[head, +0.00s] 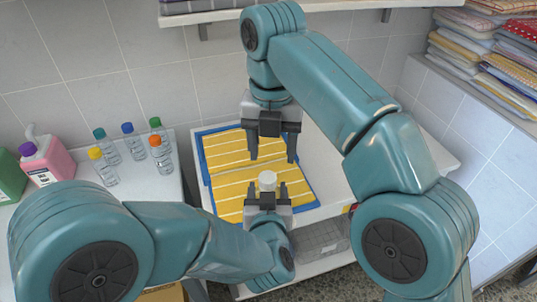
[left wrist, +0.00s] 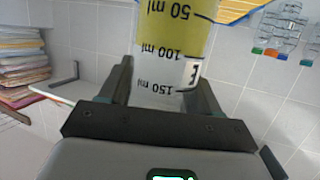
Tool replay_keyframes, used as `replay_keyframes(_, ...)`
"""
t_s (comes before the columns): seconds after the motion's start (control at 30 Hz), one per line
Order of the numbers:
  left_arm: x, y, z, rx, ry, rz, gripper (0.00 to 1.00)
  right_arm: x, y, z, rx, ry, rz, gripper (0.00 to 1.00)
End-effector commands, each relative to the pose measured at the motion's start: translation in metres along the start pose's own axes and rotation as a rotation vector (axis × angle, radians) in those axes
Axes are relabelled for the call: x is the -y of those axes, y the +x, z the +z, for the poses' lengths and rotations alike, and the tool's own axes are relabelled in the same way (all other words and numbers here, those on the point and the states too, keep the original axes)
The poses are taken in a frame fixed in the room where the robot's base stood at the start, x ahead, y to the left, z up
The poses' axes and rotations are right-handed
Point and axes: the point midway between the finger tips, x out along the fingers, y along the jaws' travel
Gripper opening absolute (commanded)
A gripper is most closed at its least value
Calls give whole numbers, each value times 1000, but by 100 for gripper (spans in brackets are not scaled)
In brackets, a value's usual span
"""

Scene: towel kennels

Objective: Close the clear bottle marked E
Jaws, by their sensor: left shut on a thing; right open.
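My left gripper (head: 266,192) is shut on a clear bottle (left wrist: 172,48), which shows in the left wrist view with millilitre marks and a white label E (left wrist: 191,73). Its lower part looks yellow; I cannot tell if this is liquid or the cloth behind. In the head view, a round white top (head: 267,180) stands between the left fingers; I cannot tell whether it is a cap or the bottle's mouth. My right gripper (head: 272,157) is open above and behind it, fingers pointing down, with nothing seen between them.
A yellow striped towel (head: 232,179) with a blue border lies on the white table under the grippers. Several small bottles with coloured caps (head: 127,128) stand on the left table, beside a pink jug (head: 48,158) and a green one (head: 8,175). Folded towels (head: 505,70) are stacked at right.

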Motion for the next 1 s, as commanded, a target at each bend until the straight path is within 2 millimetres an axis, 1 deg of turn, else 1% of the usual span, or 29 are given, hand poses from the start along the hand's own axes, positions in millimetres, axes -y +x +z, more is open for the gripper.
replay_keyframes(0.1,0,0,0,0,0,0,0,-4,-10,2,12,-42,10,59)
replay_keyframes(0.17,0,0,0,0,0,0,0,-7,-10,3,18,-40,14,59)
replay_keyframes(0.57,0,0,0,0,0,0,0,-9,-5,3,15,-41,11,59)
replay_keyframes(0.67,0,0,0,0,0,0,0,-9,3,3,15,-41,10,59)
replay_keyframes(0.77,0,0,0,0,0,0,0,-8,15,3,14,-41,10,59)
replay_keyframes(1.0,0,0,0,0,0,0,0,-9,52,3,16,-41,10,59)
